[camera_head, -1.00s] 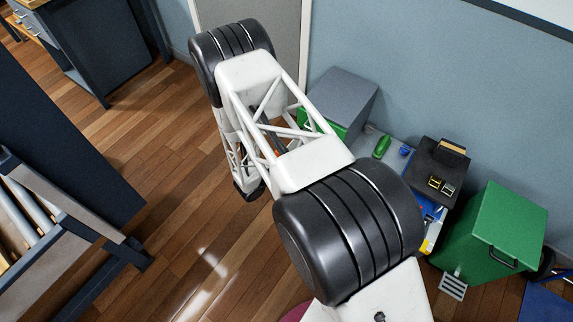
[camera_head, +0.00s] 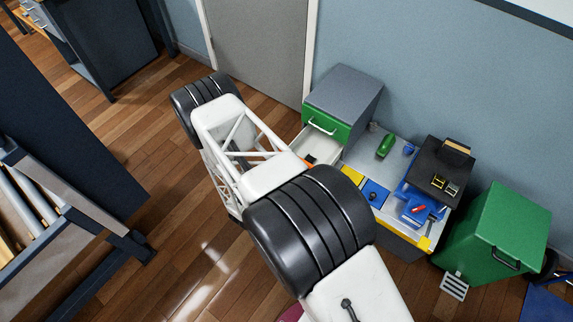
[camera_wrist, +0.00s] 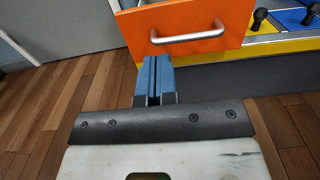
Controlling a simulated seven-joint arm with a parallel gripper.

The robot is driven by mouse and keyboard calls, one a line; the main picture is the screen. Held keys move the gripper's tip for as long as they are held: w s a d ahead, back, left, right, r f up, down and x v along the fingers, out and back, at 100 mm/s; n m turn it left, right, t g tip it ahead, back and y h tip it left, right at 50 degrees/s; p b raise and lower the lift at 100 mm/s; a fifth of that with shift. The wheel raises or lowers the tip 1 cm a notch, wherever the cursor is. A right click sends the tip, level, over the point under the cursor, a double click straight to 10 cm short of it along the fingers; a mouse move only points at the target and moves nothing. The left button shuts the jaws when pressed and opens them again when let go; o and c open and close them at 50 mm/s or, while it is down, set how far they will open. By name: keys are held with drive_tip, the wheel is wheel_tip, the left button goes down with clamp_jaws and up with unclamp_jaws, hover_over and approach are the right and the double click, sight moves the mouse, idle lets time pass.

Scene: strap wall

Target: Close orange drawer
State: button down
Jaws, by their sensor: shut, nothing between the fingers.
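The orange drawer (camera_wrist: 185,28) shows its front panel and silver bar handle (camera_wrist: 187,35) at the top of the wrist view. In the head view the drawer (camera_head: 322,145) is pulled out below a green drawer front, its pale inside partly visible; my arm hides most of its orange front. My gripper (camera_wrist: 156,62) has blue fingers, pressed together and empty. In the wrist view the fingertips overlap the lower edge of the orange front, left of and below the handle. I cannot tell whether they touch it. The head view hides the gripper behind my arm.
A grey cabinet (camera_head: 345,88) with a closed-looking green drawer (camera_head: 328,123) stands against the wall. To its right is a workbench top with a green object (camera_head: 386,146), blue trays and a black box (camera_head: 437,168). A green bin (camera_head: 497,228) stands farther right. Wooden floor lies open on the left.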

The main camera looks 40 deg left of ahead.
drive_tip(key=shift+w, duration=0.1)
drive_tip(key=w, duration=1.3)
drive_tip(key=shift+w, duration=0.4)
drive_tip(key=shift+w, duration=0.15)
drive_tip(key=w, duration=1.3)
drive_tip(key=shift+w, duration=0.4)
drive_tip(key=shift+s, duration=0.15)
drive_tip(key=s, duration=1.3)
drive_tip(key=shift+s, duration=0.35)
drive_tip(key=shift+d, duration=0.15)
